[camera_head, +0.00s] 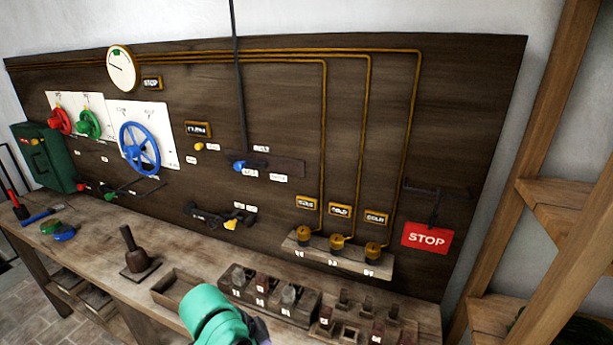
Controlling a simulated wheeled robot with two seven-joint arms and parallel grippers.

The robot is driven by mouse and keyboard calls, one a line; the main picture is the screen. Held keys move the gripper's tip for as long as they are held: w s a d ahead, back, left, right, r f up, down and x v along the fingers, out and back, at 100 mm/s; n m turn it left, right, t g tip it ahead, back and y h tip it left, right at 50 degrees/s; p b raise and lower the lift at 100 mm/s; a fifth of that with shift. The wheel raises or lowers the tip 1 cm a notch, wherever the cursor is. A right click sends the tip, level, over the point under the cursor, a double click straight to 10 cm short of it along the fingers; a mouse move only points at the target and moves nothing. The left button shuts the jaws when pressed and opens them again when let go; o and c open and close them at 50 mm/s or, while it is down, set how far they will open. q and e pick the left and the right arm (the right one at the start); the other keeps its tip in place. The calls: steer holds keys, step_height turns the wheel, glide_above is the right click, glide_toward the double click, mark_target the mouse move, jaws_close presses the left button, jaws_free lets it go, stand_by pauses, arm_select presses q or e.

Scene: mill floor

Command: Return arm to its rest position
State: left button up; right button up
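A rounded teal link of one of my arms (215,312) rises from the bottom edge, in front of the workbench (100,228). A small grey-purple part shows at its right side. I cannot tell which arm it is. No gripper fingers show, so neither gripper can be seen, and nothing is seen held. The link overlaps the front of the bench near a small open wooden box (167,297).
A dark wooden panel (420,130) stands behind the bench, with a blue handwheel (128,150), levers and a red STOP sign (427,238). Wooden blocks (262,305) crowd the bench's right half. A wooden shelf frame (548,110) stands at right.

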arm_select(q)
steer(key=s+a+f+n+t+y, duration=0.1)
steer(key=s+a+f+n+y, duration=0.1)
steer(key=s+a+f+n, duration=0.35)
steer(key=s+a+f+n+y, duration=0.2)
steer(key=s+a+n, duration=0.4)
steer(key=a, duration=0.4)
step_height(320, 180, down, 22)
steer(key=s+g+b, duration=0.1)
steer(key=s, duration=0.1)
steer(key=s+a+f+g+b, duration=0.1)
steer(key=s+a+f, duration=0.1)
steer(key=s+f, duration=1.4)
steer(key=shift+s+a+f+m, duration=0.3)
steer(key=shift+s+a+m, duration=0.05)
steer(key=shift+s, duration=0.15)
